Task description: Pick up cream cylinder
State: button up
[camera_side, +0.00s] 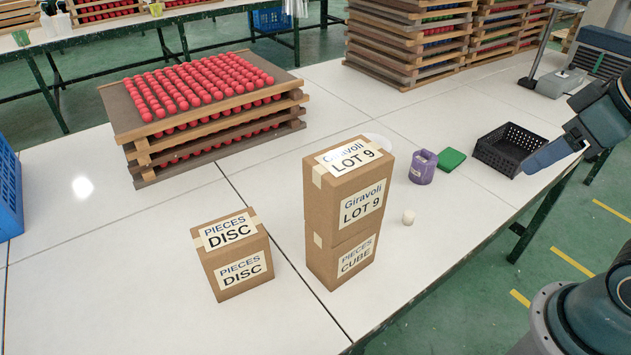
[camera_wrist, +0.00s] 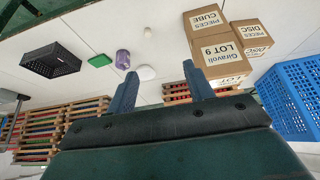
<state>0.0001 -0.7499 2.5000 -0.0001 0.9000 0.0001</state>
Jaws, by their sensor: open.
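The cream cylinder (camera_side: 408,217) is small and stands upright on the white table, right of the stacked boxes in the side view. It also shows near the top of the wrist view (camera_wrist: 148,32), beyond my fingers and clear of them. My gripper (camera_wrist: 160,70) is open, with its two blue fingers apart and nothing between them. In the side view my gripper (camera_side: 530,165) is at the right, in front of the black crate and well away from the cylinder; only part of it shows there.
Two stacked cartons (camera_side: 343,210) stand close left of the cylinder. A purple container (camera_side: 422,168), a green block (camera_side: 451,159) and a black crate (camera_side: 511,149) lie behind it. A DISC carton (camera_side: 232,255) and trays of red balls (camera_side: 205,95) are farther left. Table in front is clear.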

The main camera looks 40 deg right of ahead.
jog(key=shift+w, duration=0.15)
jog(key=m+g, duration=0.6)
jog(key=m, duration=1.4)
send_over(410, 214)
notch_tip(410, 214, down, 21)
jog(key=shift+w+d+r, duration=0.1)
jog(key=shift+d+r, duration=0.05)
jog(key=shift+f, duration=4.3)
jog(key=shift+f, duration=2.55)
